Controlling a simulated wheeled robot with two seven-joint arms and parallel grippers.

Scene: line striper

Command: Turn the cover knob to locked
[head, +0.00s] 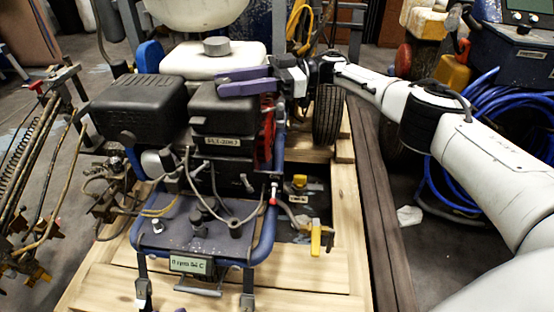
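The line striper (205,225) stands on wooden planks in the head view. Its engine has a black cover (225,118) with a label on its front, beside a larger rounded black housing (135,103). I cannot pick out the cover knob for certain; my gripper hides part of the cover's top. My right gripper (219,84) reaches in from the right, its two purple fingers lying over the top of the black cover. The gap between the fingers is hard to judge, and I cannot tell whether they touch anything. My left gripper is not in view.
A white tank with a grey cap (217,46) stands just behind the cover. A black wheel (327,115) is right of the engine. Yellow-handled valves (316,236) sit at the lower right. Blue hose (480,110) lies coiled at the right, and a spring-fitted frame (40,160) stands left.

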